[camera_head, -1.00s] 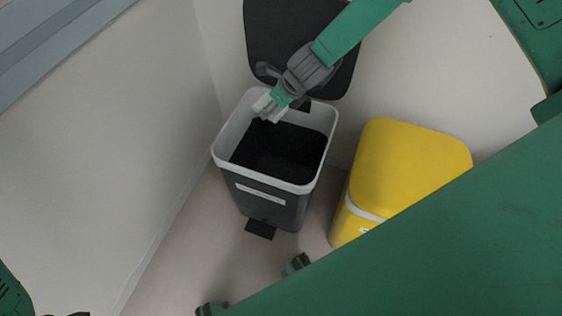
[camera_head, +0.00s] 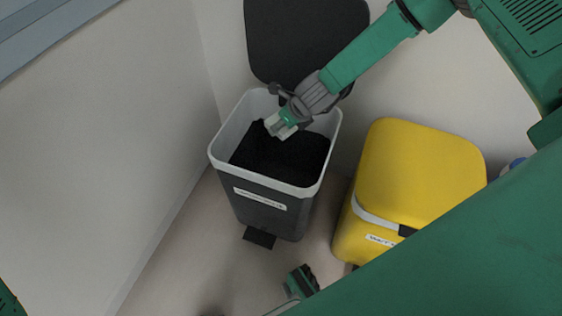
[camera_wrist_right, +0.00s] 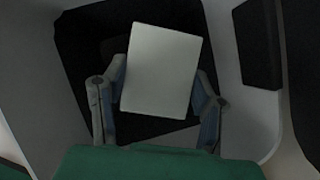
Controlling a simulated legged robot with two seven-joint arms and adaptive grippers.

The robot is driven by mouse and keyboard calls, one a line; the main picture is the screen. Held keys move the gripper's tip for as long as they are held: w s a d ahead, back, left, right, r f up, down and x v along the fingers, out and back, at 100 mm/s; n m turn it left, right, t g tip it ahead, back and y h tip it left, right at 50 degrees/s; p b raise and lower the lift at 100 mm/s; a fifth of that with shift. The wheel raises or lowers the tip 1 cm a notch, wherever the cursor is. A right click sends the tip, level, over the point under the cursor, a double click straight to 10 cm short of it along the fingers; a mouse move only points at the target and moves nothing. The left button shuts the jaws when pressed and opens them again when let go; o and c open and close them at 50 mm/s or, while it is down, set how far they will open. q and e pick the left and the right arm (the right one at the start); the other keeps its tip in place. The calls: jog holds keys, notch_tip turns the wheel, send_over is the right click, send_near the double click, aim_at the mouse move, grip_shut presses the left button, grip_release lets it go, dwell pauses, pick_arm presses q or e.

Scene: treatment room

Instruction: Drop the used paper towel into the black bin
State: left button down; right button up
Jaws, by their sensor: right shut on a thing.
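The black bin (camera_head: 265,205) stands on the floor with its light grey rim and its lid (camera_head: 300,40) raised against the wall behind it. My right gripper (camera_head: 282,124) reaches in from the upper right and is over the bin's opening. It is shut on the used paper towel (camera_head: 275,126), a small pale piece that shows beyond the fingers. In the right wrist view the paper towel (camera_wrist_right: 162,65) is a flat, pale square between the two fingers, with the dark bin interior behind it. My left gripper cannot be made out.
A yellow bin (camera_head: 415,165) with a closed lid stands close to the right of the black bin. A dark pedal (camera_head: 259,238) sticks out at the black bin's front. A pale wall (camera_head: 100,150) borders the left side.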

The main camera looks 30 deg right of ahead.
pick_arm(q)
jog(key=shift+d, duration=0.1)
pick_arm(e)
jog(key=shift+d, duration=0.1)
jog(key=o, duration=1.2)
jog(key=shift+d, duration=0.2)
pick_arm(q)
jog(key=shift+d+r, duration=0.15)
pick_arm(e)
jog(key=shift+a, duration=0.15)
jog(key=shift+r, duration=0.15)
jog(key=shift+s+r, duration=0.25)
jog(key=shift+r, duration=0.05)
jog(key=v, duration=1)
jog(key=shift+s+d+r, duration=0.2)
jog(key=shift+d+r, duration=0.05)
jog(key=shift+r, duration=0.05)
